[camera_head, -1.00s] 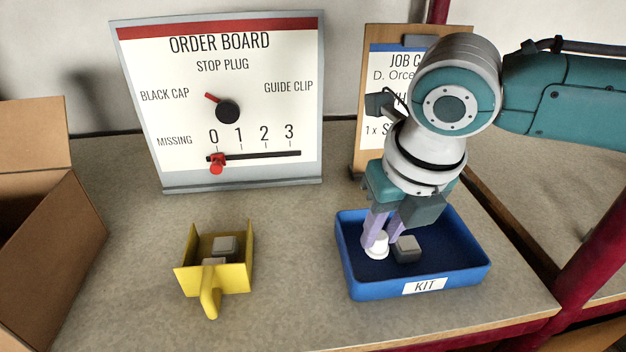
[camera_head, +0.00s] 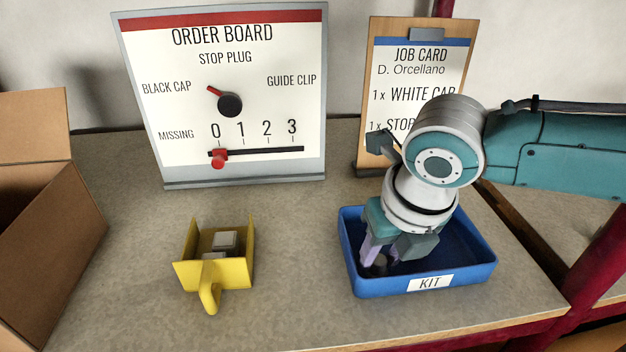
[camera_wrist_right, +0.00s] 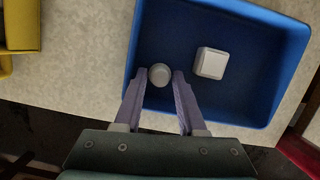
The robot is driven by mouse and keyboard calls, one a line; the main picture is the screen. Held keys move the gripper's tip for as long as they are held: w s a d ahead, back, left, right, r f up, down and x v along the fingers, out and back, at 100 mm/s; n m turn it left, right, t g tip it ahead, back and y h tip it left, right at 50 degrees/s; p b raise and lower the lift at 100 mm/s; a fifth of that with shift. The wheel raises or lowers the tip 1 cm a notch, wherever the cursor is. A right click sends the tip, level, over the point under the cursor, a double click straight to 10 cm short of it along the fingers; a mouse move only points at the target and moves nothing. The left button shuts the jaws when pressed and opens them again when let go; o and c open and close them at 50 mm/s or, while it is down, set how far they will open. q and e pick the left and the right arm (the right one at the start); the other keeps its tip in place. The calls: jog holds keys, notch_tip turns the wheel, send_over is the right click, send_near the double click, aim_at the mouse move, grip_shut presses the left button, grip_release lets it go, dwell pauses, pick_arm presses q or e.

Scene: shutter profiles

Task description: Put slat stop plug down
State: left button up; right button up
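The plug there is low between the fingers, in shadow and mostly hidden. I cannot tell whether it touches the tray floor. A square pale block (camera_wrist_right: 211,63) lies in the tray, right of the plug. My left gripper is not in view.
A yellow scoop (camera_head: 228,272) with grey blocks stands on the table left of the tray. An open cardboard box (camera_head: 40,250) is at far left. The order board (camera_head: 235,110) and the job card (camera_head: 410,75) stand behind. The table between scoop and tray is clear.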

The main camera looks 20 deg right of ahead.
jog(key=shift+r, duration=0.35)
jog(key=p+v, duration=0.4)
jog(key=v, duration=0.7)
jog(key=s+a+m+y, duration=0.3)
jog(key=s+a+m, duration=0.65)
jog(key=m, duration=0.55)
jog(key=s+d+f+m+h, duration=0.1)
jog(key=s+d+m, duration=0.6)
jog(key=m, duration=1.1)
jog(key=shift+s+d+f+t+h, duration=0.15)
jog(key=shift+s+d+t+h, duration=0.2)
jog(key=shift+d+h, duration=0.3)
jog(key=shift+a, duration=0.1)
